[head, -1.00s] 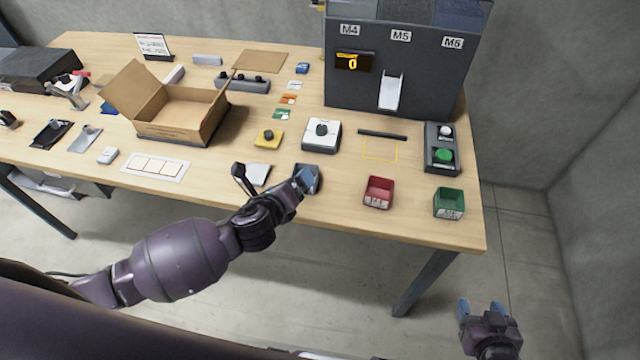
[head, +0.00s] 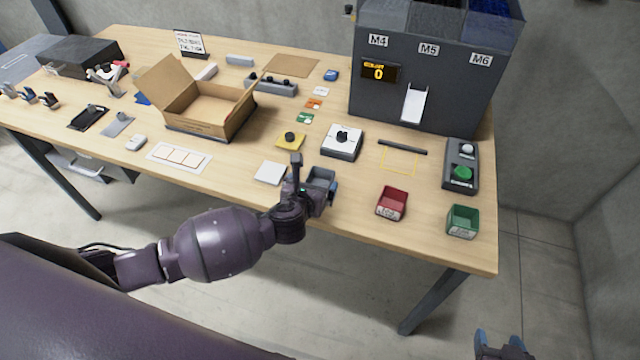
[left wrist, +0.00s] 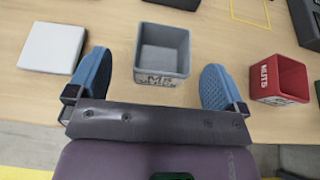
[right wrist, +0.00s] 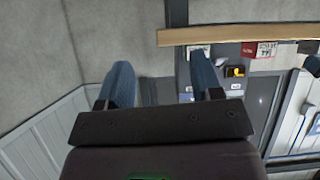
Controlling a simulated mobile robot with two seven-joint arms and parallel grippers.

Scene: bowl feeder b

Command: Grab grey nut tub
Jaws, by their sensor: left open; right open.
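The grey nut tub (head: 320,178) stands near the front edge of the table, partly hidden by my left gripper in the head view. In the left wrist view the grey tub (left wrist: 162,52) is open-topped, looks empty, and has a printed label on its near face. My left gripper (left wrist: 156,82) is open, its blue fingers to either side of the tub's near end, with visible gaps. In the head view my left gripper (head: 314,194) is at the tub. My right gripper (head: 502,346) is open and empty, low beyond the table's right end.
A red tub (head: 391,203) and a green tub (head: 462,221) stand to the right along the front edge. A white square pad (head: 270,173) lies left of the grey tub. Behind are a white-based knob box (head: 342,142) and the dispenser (head: 420,90).

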